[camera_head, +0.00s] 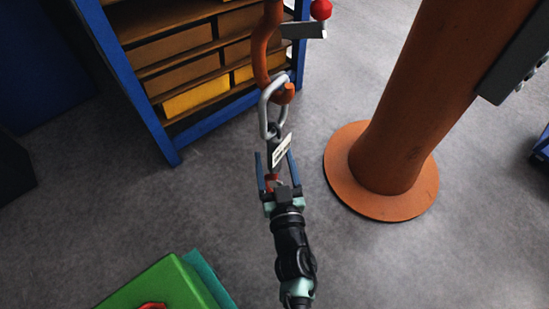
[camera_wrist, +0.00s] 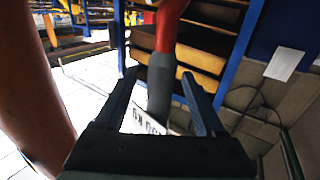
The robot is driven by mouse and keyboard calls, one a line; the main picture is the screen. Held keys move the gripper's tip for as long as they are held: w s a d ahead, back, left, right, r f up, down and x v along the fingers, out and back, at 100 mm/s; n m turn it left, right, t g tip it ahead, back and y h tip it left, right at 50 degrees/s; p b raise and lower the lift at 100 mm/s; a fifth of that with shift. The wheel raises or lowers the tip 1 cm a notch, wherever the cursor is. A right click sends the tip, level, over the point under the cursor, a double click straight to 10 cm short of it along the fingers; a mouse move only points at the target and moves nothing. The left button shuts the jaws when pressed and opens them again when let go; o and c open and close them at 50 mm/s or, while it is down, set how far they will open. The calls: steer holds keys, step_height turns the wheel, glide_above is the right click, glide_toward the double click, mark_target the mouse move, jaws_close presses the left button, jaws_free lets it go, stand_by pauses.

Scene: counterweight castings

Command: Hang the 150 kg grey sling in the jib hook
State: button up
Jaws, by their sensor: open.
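The jib hook (camera_head: 262,48) is orange and hangs at the top middle of the head view. A grey metal link (camera_head: 265,112) overlaps the hook's lower bend and appears hung in it. Below the link is the sling's dark grey body with a white tag (camera_head: 282,150); the tag, partly cut off and ending in "KG", also shows in the wrist view (camera_wrist: 148,124). My gripper (camera_head: 274,154) is open, its two fingers on either side of the sling. In the wrist view, the grey sleeve (camera_wrist: 160,88) stands between the spread fingers, with visible gaps; a red part is above it.
A blue-framed shelf (camera_head: 160,130) with yellow and brown bins stands behind the hook. A thick orange column (camera_head: 415,100) on a round base is to the right. A green block (camera_head: 155,287) lies at the lower left. Bare grey floor is between them.

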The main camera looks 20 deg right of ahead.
steer(key=shift+s+f, duration=0.1)
steer(key=shift+f, duration=0.2)
steer(key=s+a+b, duration=0.2)
steer(key=s, duration=1)
steer(key=shift+s+a+r, duration=0.15)
steer(key=shift+s+r, duration=0.1)
steer(key=shift+s, duration=0.05)
